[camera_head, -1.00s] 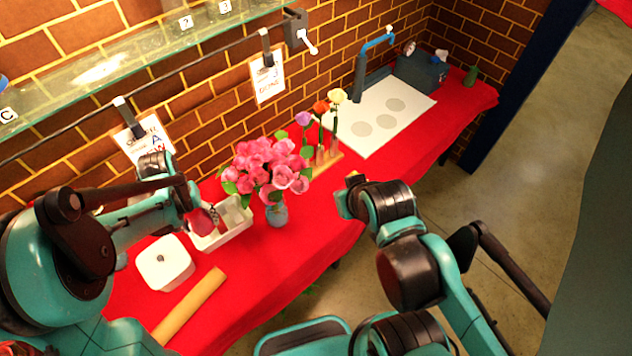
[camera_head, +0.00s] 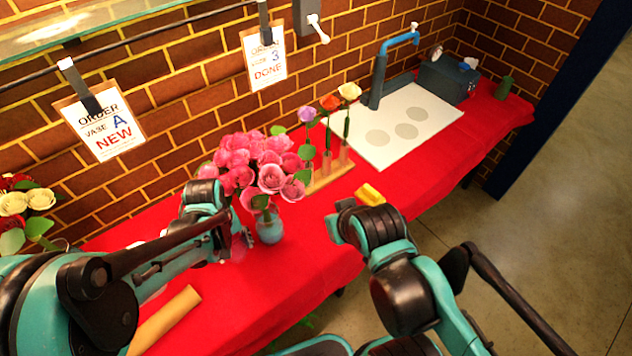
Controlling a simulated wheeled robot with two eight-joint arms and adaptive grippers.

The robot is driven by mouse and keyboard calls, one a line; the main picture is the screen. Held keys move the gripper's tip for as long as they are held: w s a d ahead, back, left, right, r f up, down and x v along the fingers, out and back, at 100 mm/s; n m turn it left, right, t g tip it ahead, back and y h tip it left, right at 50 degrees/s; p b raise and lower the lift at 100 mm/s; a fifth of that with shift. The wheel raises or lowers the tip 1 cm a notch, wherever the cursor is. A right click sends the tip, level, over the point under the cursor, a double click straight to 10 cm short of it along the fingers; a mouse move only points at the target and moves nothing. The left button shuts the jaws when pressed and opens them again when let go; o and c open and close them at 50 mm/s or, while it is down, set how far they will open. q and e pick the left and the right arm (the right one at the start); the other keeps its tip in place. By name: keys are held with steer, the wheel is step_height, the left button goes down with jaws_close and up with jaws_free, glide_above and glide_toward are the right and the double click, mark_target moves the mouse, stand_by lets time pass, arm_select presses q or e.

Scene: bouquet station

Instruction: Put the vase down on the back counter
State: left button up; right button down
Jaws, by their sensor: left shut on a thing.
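The blue vase (camera_head: 269,229) with a bouquet of pink flowers (camera_head: 262,168) stands upright over the red-covered counter (camera_head: 300,258); I cannot tell whether its base touches the cloth. My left gripper (camera_head: 240,245) is at the vase's left side and shut on it; its fingers are partly hidden by my arm. My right gripper (camera_head: 338,222) is to the right of the vase, apart from it, by the counter's front edge. Its fingers are not clear.
A wooden stand (camera_head: 330,172) with single flowers is behind the vase. A white board (camera_head: 400,125) and a blue tap (camera_head: 379,75) are further right. A yellow object (camera_head: 369,193) is beside my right gripper. A tan roll (camera_head: 165,318) lies at front left. Order cards (camera_head: 102,128) hang behind.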

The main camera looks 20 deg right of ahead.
arm_select(q)
steer(key=s+d+n, duration=0.4)
steer(key=s+d, duration=0.6)
steer(key=d, duration=0.4)
steer(key=b, duration=0.5)
glide_above(266, 273)
step_height(266, 273, down, 7)
steer(key=shift+s+f, duration=0.1)
steer(key=shift+f+b, duration=0.85)
steer(key=shift+f, duration=1.1)
steer(key=shift+f, duration=0.15)
steer(key=o, duration=1.7)
